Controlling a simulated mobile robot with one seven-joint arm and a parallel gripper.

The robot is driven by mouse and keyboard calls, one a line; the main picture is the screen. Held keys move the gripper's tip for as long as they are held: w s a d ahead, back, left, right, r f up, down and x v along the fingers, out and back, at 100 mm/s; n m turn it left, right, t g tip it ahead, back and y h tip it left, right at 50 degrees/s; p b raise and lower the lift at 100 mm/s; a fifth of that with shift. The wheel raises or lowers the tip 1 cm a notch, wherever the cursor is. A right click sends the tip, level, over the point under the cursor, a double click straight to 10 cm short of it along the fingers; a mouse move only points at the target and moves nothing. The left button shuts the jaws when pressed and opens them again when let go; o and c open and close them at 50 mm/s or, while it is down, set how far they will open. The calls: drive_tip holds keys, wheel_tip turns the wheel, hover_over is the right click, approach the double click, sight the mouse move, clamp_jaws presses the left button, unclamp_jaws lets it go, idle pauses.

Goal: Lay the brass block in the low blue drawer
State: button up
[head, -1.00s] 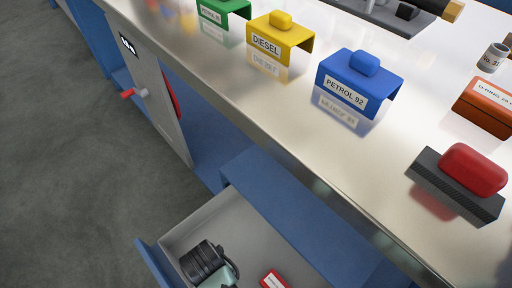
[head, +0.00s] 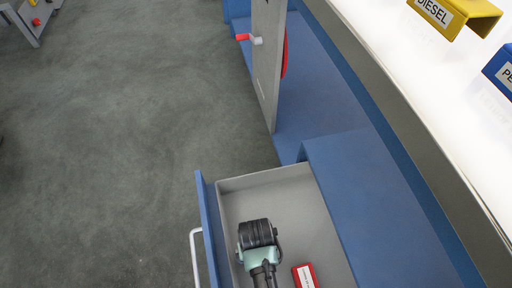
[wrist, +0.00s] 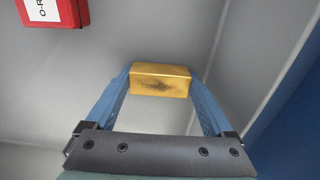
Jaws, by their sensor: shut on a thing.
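The low blue drawer (head: 208,232) is pulled open, with a blue front, a pale handle and a grey inside. My arm's black and mint-green wrist hangs over the drawer in the head view and hides the gripper and block there. In the wrist view, the brass block (wrist: 160,84) is a gold bar held between the blue fingers of my gripper (wrist: 161,96), which is shut on it. The grey drawer floor (wrist: 62,95) lies beneath it. I cannot tell whether the block touches the floor.
A red labelled box (head: 305,276) lies in the drawer beside my wrist; it also shows at the top left of the wrist view (wrist: 52,12). The drawer walls are close on the right. A grey door (head: 266,70) with a red handle stands open beyond.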

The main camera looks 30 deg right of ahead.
drive_tip(key=shift+f, duration=0.1)
drive_tip(key=o, duration=1.5)
